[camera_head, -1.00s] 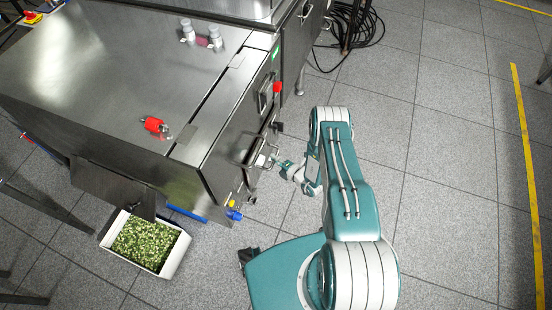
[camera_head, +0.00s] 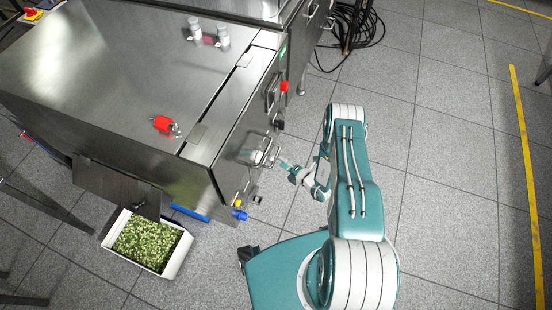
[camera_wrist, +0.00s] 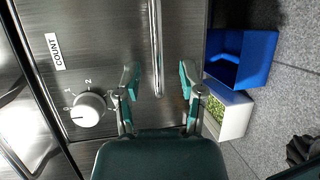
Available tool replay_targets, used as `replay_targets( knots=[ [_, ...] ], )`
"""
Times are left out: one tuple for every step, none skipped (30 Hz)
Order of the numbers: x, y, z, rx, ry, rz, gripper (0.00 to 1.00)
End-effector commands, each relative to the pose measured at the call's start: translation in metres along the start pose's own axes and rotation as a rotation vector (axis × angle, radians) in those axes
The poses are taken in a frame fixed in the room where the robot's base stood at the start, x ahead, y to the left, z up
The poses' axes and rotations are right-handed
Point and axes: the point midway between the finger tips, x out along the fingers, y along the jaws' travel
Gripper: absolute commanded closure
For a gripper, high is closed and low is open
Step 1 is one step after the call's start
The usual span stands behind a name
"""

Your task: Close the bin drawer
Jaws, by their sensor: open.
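The steel front panel (camera_head: 228,160) of the machine carries a bar handle (camera_head: 243,154). In the wrist view the handle (camera_wrist: 156,45) runs upright down the panel (camera_wrist: 95,25). My gripper (camera_head: 282,161) is in front of the panel, to the right of the handle. In the wrist view my gripper (camera_wrist: 159,77) is open and empty, with its teal fingertips on either side of the handle's line. I cannot tell how near the fingers are to the handle. How far the drawer stands out is also unclear.
A COUNT dial (camera_wrist: 88,108) sits left of the fingers. A blue box (camera_wrist: 242,58) and a white bin of green pieces (camera_wrist: 236,118) are beyond the panel's right edge. The bin (camera_head: 178,258) also shows in the head view. Open floor (camera_head: 450,170) lies right of my arm.

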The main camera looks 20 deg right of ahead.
Motion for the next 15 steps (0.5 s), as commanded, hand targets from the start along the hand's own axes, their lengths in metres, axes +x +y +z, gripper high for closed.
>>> replay_targets(
  knots=[
    [-0.013, -0.001, 0.003, 0.006, -0.006, -0.001, 0.49],
    [-0.019, -0.001, 0.004, 0.007, -0.007, -0.001, 0.49],
    [-0.027, -0.002, 0.004, 0.006, -0.006, -0.001, 0.49],
    [-0.033, -0.002, 0.004, 0.007, -0.006, 0.0, 0.49],
    [-0.039, -0.002, 0.004, 0.008, -0.006, 0.0, 0.49],
    [-0.046, -0.002, 0.005, 0.005, -0.006, 0.0, 0.49],
    [-0.051, -0.002, 0.005, 0.006, -0.006, -0.001, 0.49],
    [-0.056, -0.002, 0.005, 0.006, -0.006, 0.0, 0.49],
    [-0.062, -0.002, 0.005, 0.005, -0.005, 0.0, 0.49],
    [-0.065, -0.002, 0.005, 0.004, -0.005, 0.0, 0.49],
    [-0.069, -0.002, 0.005, 0.004, -0.003, 0.0, 0.49],
    [-0.073, -0.002, 0.005, 0.004, -0.004, -0.001, 0.49],
    [-0.075, -0.002, 0.005, 0.004, -0.004, -0.001, 0.49],
    [-0.077, -0.002, 0.004, 0.003, -0.002, -0.001, 0.49],
    [-0.079, -0.002, 0.004, 0.003, -0.001, 0.0, 0.49]
  ],
)
